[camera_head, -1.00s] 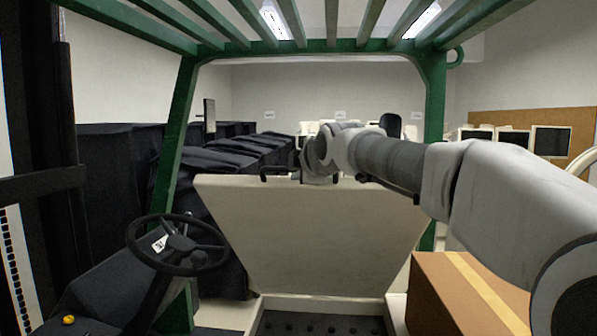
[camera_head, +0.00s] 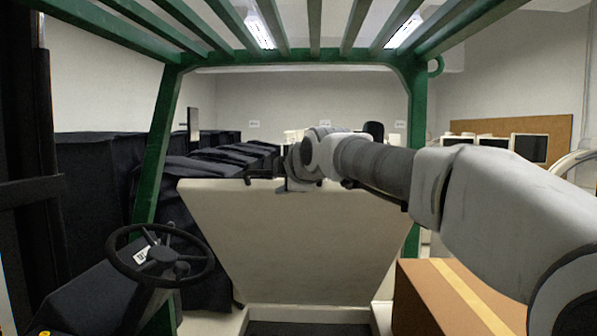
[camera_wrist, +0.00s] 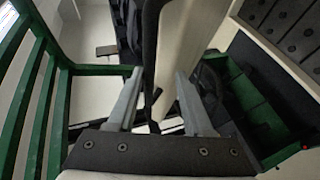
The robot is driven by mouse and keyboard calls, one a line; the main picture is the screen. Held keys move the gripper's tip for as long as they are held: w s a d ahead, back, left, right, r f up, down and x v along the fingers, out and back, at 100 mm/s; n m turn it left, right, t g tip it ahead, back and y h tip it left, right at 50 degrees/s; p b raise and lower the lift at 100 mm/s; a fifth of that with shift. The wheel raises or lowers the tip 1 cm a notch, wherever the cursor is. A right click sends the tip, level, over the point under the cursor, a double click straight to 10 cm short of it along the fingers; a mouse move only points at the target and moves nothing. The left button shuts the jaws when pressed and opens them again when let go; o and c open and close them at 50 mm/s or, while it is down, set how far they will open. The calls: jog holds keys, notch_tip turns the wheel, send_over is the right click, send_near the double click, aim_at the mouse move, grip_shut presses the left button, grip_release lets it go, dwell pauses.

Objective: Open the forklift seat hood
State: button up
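The forklift seat hood (camera_head: 300,235) is a cream panel. It stands raised and steeply tilted, its wide edge up and its narrow edge down at the seat base. My arm reaches from the right to the hood's top edge. My gripper (camera_wrist: 158,74) is there, and its grey fingers are spread apart in the wrist view. The hood (camera_wrist: 185,40) passes between or just beyond the fingers; I cannot tell whether either finger touches it. In the head view the fingertips are too small and partly hidden to make out.
A black steering wheel (camera_head: 160,255) stands at the left. A green overhead frame (camera_head: 155,150) surrounds the hood. A cardboard box (camera_head: 440,300) sits at the lower right, under my arm. Black-covered carts (camera_head: 90,170) stand behind at the left.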

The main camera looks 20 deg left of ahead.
jog(key=b+v, duration=0.6)
jog(key=v, duration=1)
jog(key=shift+d+r, duration=0.15)
